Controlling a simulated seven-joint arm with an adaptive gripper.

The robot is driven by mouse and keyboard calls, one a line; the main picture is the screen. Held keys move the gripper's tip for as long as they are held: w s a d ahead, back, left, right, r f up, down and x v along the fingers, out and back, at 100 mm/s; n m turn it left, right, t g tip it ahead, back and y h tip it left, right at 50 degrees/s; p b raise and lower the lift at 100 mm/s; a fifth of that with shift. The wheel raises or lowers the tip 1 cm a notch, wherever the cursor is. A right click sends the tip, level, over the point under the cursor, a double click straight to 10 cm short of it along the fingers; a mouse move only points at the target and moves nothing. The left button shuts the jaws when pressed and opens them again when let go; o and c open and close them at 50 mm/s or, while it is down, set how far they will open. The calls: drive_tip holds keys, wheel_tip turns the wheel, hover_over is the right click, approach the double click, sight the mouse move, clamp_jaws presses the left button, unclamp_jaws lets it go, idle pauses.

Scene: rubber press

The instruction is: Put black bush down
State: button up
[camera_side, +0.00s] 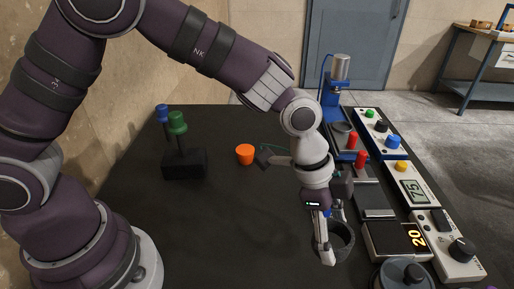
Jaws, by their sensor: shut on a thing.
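The black bush (343,247) is a dark, hollow, round piece near the front right of the dark table. My gripper (333,238) points down at it and is shut on it. One light finger crosses the left side of the bush; the other finger is partly hidden. I cannot tell whether the underside of the bush touches the table.
A press (340,70) with red knobs stands behind, right. Control boxes with displays (412,192) line the right side, with a round grey object (403,275) in front. The front-left tabletop is clear.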

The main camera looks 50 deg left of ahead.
drive_tip(key=a+n, duration=0.2)
drive_tip(key=a, duration=0.1)
drive_tip(key=a+n+t, duration=0.1)
drive_tip(key=a, duration=0.3)
drive_tip(key=a+f+n+y, duration=0.1)
drive_tip(key=a+n, duration=0.1)
drive_tip(key=a, duration=0.1)
drive_tip(key=shift+w+a+n+t, duration=0.2)
drive_tip(key=shift+a+n+t, duration=0.1)
drive_tip(key=shift+a+t, duration=0.1)
drive_tip(key=s+a+n, duration=0.1)
drive_tip(key=a, duration=0.2)
drive_tip(key=s+a+f+n+y, duration=0.1)
drive_tip(key=a+n, duration=0.1)
drive_tip(key=s+a+n+t, duration=0.1)
drive_tip(key=a+n, duration=0.1)
drive_tip(key=a, duration=0.1)
drive_tip(key=shift+s+a+f+y, duration=0.15)
drive_tip(key=shift+a+f+y, duration=0.15)
drive_tip(key=shift+f+y, duration=0.1)
hover_over(291, 177)
drive_tip(key=s, duration=0.1)
drive_tip(key=shift+s+a+f, duration=0.1)
drive_tip(key=shift+a+f, duration=0.15)
drive_tip(key=shift+f, duration=2.25)
drive_tip(key=shift+f, duration=0.15)
drive_tip(key=o, duration=1)
drive_tip(key=shift+c, duration=0.2)
